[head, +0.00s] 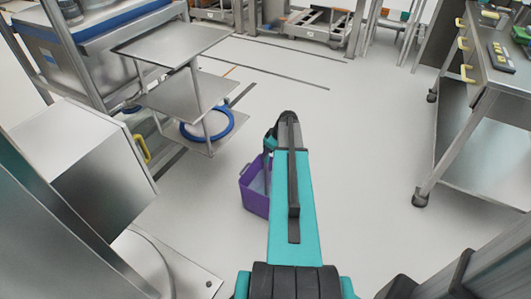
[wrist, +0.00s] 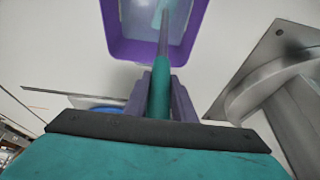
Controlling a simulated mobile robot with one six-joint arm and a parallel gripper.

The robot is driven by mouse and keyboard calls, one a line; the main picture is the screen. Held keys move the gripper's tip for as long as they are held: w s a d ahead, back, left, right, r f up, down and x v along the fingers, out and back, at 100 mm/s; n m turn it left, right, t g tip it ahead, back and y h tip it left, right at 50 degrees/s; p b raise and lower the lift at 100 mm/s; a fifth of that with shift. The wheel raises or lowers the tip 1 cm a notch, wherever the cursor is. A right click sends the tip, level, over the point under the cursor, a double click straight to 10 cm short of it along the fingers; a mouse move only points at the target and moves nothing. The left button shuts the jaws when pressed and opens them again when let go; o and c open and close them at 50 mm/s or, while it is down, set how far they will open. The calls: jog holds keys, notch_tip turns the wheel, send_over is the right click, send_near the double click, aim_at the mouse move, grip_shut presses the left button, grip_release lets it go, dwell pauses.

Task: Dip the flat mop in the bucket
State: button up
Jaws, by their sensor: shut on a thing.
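The purple bucket (head: 255,190) stands on the floor left of my arm in the head view, which hides part of it. In the wrist view the bucket (wrist: 138,49) is at the top, cut off by the frame edge, with a pale bluish inside. My gripper (wrist: 160,88) is shut on the teal handle of the flat mop (wrist: 160,80). The mop's grey pole runs from the jaws over the bucket's rim and across its opening.
A metal shelf cart (head: 172,42) with a blue ring (head: 208,138) stands at the left. A steel workbench (head: 500,85) on castors stands at the right. A metal box unit (head: 80,150) is near on the left. The floor between is clear.

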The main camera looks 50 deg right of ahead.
jog(key=shift+f+b, duration=0.4)
jog(key=shift+f, duration=0.6)
jog(key=shift+r, duration=0.1)
dwell(0.6)
notch_tip(320, 180, up, 23)
jog(key=p, duration=1.1)
dwell(1.1)
dwell(1.3)
